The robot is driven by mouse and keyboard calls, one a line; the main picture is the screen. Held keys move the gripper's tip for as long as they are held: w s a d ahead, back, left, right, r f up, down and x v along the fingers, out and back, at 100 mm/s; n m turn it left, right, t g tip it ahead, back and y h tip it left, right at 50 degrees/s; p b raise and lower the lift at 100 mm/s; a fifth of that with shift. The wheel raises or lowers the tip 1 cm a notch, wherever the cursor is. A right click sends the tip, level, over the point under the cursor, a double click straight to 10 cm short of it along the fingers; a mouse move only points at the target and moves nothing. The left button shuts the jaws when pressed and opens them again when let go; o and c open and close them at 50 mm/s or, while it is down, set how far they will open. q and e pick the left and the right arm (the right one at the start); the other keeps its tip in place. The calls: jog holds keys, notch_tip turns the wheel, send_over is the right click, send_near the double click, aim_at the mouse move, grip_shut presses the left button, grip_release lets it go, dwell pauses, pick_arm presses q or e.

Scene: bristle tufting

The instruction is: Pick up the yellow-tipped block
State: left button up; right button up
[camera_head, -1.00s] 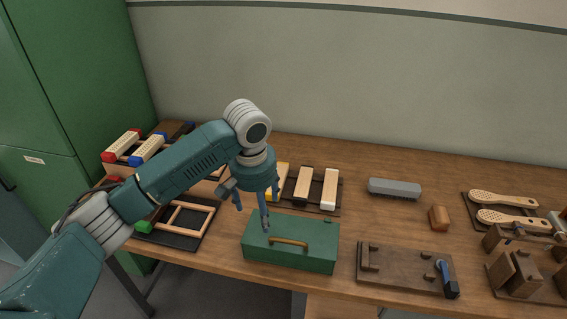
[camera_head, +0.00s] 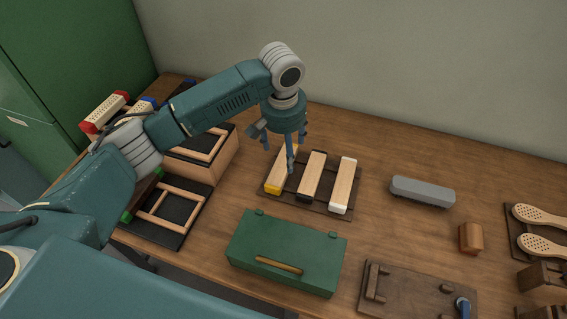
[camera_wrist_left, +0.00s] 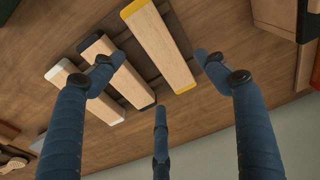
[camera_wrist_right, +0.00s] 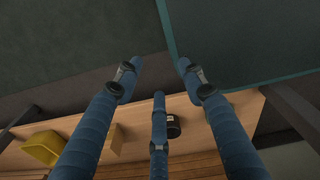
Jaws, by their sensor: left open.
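The yellow-tipped block (camera_head: 280,171) is a pale wooden bar with yellow ends. It lies at the left of a dark rack (camera_head: 327,204), beside a black-tipped block (camera_head: 311,177) and a white-tipped block (camera_head: 343,184). My left gripper (camera_head: 288,150) is over the yellow-tipped block and hides part of it. In the left wrist view the yellow-tipped block (camera_wrist_left: 160,45) shows whole, beyond the spread fingers of the open left gripper (camera_wrist_left: 160,75). No finger clearly touches it. My right gripper (camera_wrist_right: 155,85) shows only in its wrist view, with its fingers apart and nothing between them.
A green toolbox (camera_head: 285,247) stands in front of the rack. A grey brush or eraser (camera_head: 422,191) and a small brown block (camera_head: 470,238) lie to the right. Black trays with wooden frames (camera_head: 170,212) stand at the left. Bare table surrounds the rack's right side.

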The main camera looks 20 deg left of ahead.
aim_at(285, 165)
pick_arm(q)
jog(key=f, duration=0.5)
jog(key=f+p, duration=0.1)
jog(key=f, duration=0.1)
jog(key=shift+w+a+f, duration=0.1)
jog(key=shift+w+f, duration=0.15)
jog(key=c, duration=1.4)
